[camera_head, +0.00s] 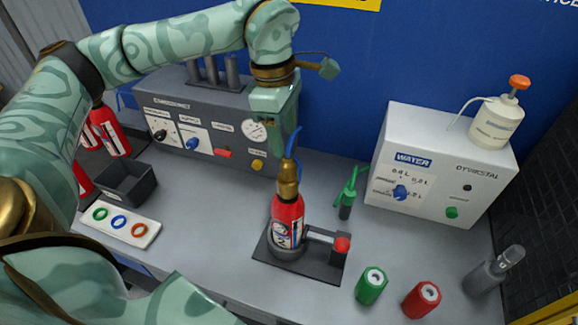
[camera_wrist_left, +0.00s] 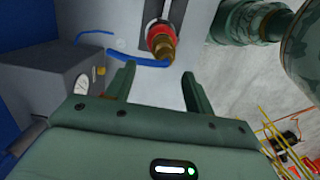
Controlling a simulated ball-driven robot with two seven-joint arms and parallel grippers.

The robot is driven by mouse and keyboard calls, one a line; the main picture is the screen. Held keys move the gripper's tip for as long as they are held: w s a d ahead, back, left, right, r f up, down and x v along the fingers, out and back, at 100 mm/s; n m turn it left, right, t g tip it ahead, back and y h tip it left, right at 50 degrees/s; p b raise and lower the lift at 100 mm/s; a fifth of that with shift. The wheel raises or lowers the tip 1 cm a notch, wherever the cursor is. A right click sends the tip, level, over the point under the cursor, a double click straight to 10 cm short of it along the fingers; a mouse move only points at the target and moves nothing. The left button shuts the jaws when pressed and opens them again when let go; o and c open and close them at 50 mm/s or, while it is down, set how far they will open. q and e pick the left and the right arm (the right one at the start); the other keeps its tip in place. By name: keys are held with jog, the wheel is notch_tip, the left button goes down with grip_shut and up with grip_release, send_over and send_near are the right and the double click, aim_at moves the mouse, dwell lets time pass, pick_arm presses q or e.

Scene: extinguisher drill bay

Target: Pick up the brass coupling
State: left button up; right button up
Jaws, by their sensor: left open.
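The brass coupling (camera_head: 288,178) sits on top of a red extinguisher (camera_head: 287,215), which stands upright in a dark clamp stand (camera_head: 318,262) on the bench. In the left wrist view the coupling (camera_wrist_left: 162,46) lies beyond the fingertips, roughly midway between them. A blue hose (camera_head: 294,141) shows beside it. My left gripper (camera_head: 284,146) points down just above the coupling, open with nothing between its fingers. It also shows in the left wrist view (camera_wrist_left: 158,68). Part of the coupling's top is hard to separate from the gripper in the head view. My right gripper is out of view.
A grey gauge console (camera_head: 190,118) stands behind on the left and a white water box (camera_head: 440,165) on the right. A green nozzle (camera_head: 347,195), a green cylinder (camera_head: 371,286) and a red cylinder (camera_head: 422,299) stand nearby. A black bin (camera_head: 125,183) and ring tray (camera_head: 120,222) are left.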

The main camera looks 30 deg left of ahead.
aim_at(288, 159)
pick_arm(q)
jog(key=shift+w+d+f, duration=0.1)
jog(key=shift+f, duration=0.5)
jog(key=f, duration=0.3)
jog(key=d+f, duration=0.1)
jog(key=f, duration=0.1)
jog(key=shift+s+f, duration=0.25)
jog(key=shift+s, duration=0.05)
grip_shut()
jog(key=shift+r, duration=0.1)
